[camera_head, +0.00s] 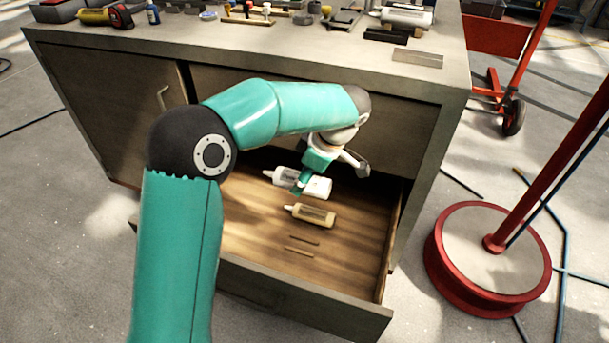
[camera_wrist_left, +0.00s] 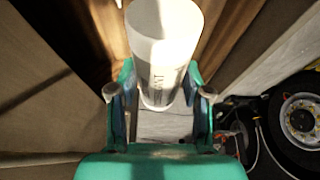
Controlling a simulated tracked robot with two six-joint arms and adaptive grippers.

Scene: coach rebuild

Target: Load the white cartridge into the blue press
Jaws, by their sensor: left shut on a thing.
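The white cartridge (camera_head: 318,189) shows at the opened drawer in the head view, with its nozzle pointing left and part of its body hidden by a finger. My left gripper (camera_head: 328,178) is shut on its body. In the left wrist view, the white cartridge (camera_wrist_left: 165,50) stands between the two fingers of my left gripper (camera_wrist_left: 160,85), and dark print shows on its side. I cannot tell whether it touches the drawer floor. I cannot make out the blue press in either view. My right gripper is not in view.
A tan cartridge (camera_head: 312,215) lies in the wooden drawer (camera_head: 345,258), with thin sticks in front of it. The workbench top (camera_head: 330,55) above holds tools and a pale cylinder (camera_head: 406,17). A red-rimmed round base with a post (camera_head: 490,255) stands right of the drawer.

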